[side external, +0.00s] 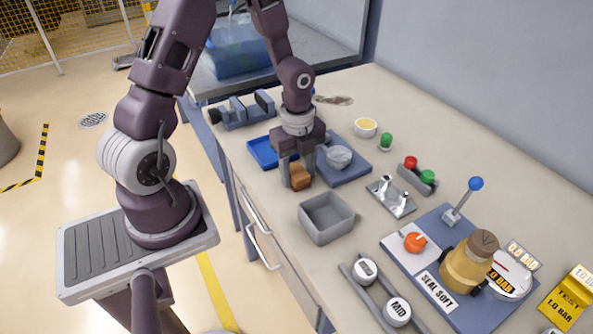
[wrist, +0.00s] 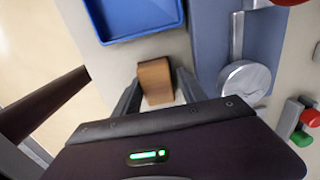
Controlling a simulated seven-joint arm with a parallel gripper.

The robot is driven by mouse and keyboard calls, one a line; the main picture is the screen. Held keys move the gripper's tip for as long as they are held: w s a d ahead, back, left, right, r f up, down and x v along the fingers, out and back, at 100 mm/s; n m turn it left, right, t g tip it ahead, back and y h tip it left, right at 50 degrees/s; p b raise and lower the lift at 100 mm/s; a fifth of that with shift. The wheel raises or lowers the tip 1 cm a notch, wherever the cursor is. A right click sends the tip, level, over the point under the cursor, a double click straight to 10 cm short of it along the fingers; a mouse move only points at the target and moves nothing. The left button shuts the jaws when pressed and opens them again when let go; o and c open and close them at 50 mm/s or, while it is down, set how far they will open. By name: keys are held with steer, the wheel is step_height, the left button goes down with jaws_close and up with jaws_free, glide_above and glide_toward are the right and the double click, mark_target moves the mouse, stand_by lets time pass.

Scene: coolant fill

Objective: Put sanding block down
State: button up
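The sanding block (wrist: 155,80) is a small orange-brown block. In the side external view the block (side external: 301,178) sits low between the fingers of my gripper (side external: 297,172), at the bench surface or just above it; I cannot tell which. In the wrist view my gripper (wrist: 157,88) has one finger on each side of the block. The left finger looks close against it. A narrow light strip shows towards the right finger, so firm contact on both sides is not clear.
A blue tray (side external: 263,152) lies just behind the block. A grey open bin (side external: 327,217) stands in front. A blue-grey plate (side external: 351,168) with a round metal part (side external: 338,157) is to the right. The bench front edge is close on the left.

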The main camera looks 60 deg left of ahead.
mark_target(296, 170)
steer(key=shift+s+f, duration=0.2)
steer(key=shift+s, duration=0.25)
steer(key=shift+r, duration=0.1)
step_height(296, 170, up, 12)
steer(key=s+d+r+n+t, duration=0.5)
steer(key=s+d+r+n, duration=0.5)
steer(key=n, duration=0.8)
steer(key=s+r, duration=0.3)
steer(key=s, duration=0.1)
steer(key=shift+o, duration=0.5)
